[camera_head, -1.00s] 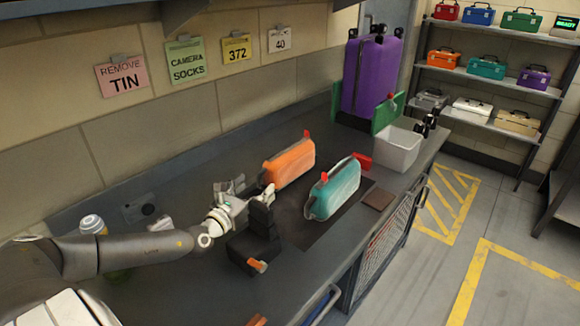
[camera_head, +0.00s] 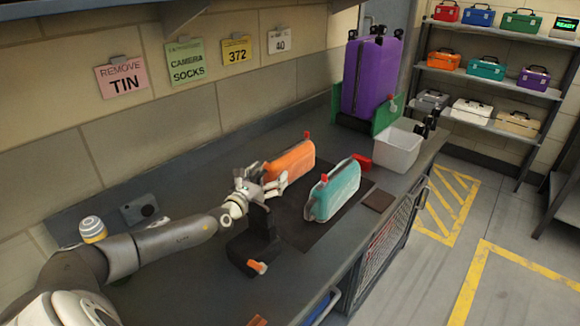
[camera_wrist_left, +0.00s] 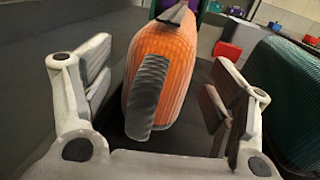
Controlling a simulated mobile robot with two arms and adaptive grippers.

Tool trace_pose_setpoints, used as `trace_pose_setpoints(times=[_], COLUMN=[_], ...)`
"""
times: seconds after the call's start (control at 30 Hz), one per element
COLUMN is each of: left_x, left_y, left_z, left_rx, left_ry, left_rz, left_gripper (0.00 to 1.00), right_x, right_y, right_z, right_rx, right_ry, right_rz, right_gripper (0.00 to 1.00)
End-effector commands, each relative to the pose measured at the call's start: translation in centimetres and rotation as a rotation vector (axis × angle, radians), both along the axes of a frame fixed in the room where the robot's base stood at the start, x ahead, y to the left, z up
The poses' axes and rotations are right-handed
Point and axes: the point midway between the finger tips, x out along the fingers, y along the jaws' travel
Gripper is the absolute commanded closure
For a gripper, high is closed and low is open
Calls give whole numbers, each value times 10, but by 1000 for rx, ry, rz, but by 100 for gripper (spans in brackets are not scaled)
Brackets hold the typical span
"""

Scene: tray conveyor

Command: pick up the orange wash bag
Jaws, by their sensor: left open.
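The orange wash bag (camera_head: 292,160) stands upright on a dark mat on the workbench, with a red tab at its far top end. My left gripper (camera_head: 263,184) is at the bag's near end in the head view. In the left wrist view, the bag (camera_wrist_left: 176,70) lies between the two open fingers of my left gripper (camera_wrist_left: 160,105), with a grey strap on its near end. A gap shows on each side, so the fingers do not grip it. My right gripper is not in view.
A teal wash bag (camera_head: 334,192) stands right of the orange one. A black stand (camera_head: 254,243) is below my left wrist. A white bin (camera_head: 398,150) and a purple suitcase (camera_head: 371,75) are at the bench's far end.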

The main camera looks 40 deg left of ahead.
Motion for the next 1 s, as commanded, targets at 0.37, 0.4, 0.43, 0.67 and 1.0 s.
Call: trace_pose_setpoints(times=[0.37,0.4,0.43,0.67,1.0], left_x=[1,1,1,1,2], left_y=[0,0,0,0,1], left_z=[0,0,0,0,3], left_rx=[0,0,0,0,0], left_ry=[1,1,1,1,-4], left_rz=[-1,-1,-1,-1,1], left_gripper=[34,39,43,72,98], right_x=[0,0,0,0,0], right_y=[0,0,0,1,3], right_z=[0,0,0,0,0], right_rx=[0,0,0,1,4], right_ry=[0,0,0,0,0], right_rz=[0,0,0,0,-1], right_gripper=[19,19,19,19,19])
